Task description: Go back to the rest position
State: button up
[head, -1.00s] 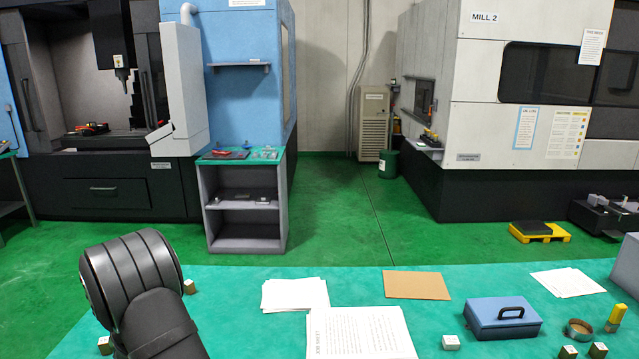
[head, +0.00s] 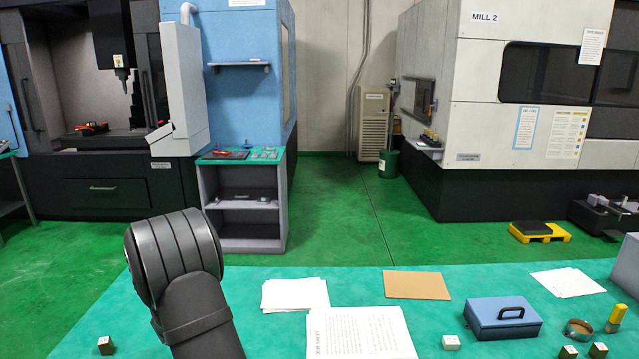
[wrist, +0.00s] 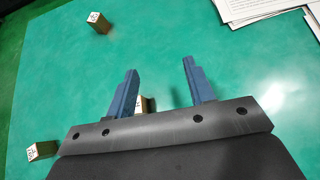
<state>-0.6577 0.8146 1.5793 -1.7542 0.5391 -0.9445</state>
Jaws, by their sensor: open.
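In the wrist view my gripper (wrist: 158,80) is open, its two blue fingers apart over the green table top (wrist: 165,45). No object is held between the fingertips. A small block with a white marked face (wrist: 143,104) shows near the base of the left finger, partly hidden by it; I cannot tell its height relative to the fingers. In the head view only my dark arm shows at the lower left; the gripper itself is out of that picture.
Small marked blocks lie at the table's left, one in the head view (head: 105,346) and another in the wrist view (wrist: 98,22). Papers (head: 295,295), a brown sheet (head: 416,285) and a blue box (head: 503,320) occupy the middle and right.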

jog(key=w+d+r+m+h, duration=0.1)
jog(key=w+d, duration=0.2)
jog(key=d, duration=0.7)
jog(key=w+d+r+m+h, duration=0.1)
jog(key=w+d+m+h, duration=0.15)
jog(key=d, duration=0.75)
jog(key=w+d+r+m+h, duration=0.1)
jog(key=w+d, duration=0.2)
jog(key=d, duration=0.7)
jog(key=s+d+m+g+h, duration=0.2)
jog(key=d+m+g+h, duration=0.1)
jog(key=d, duration=2.5)
jog(key=shift+s+d+m, duration=0.15)
jog(key=shift+m, duration=0.6)
jog(key=shift+h, duration=0.25)
jog(key=shift+o, duration=0.9)
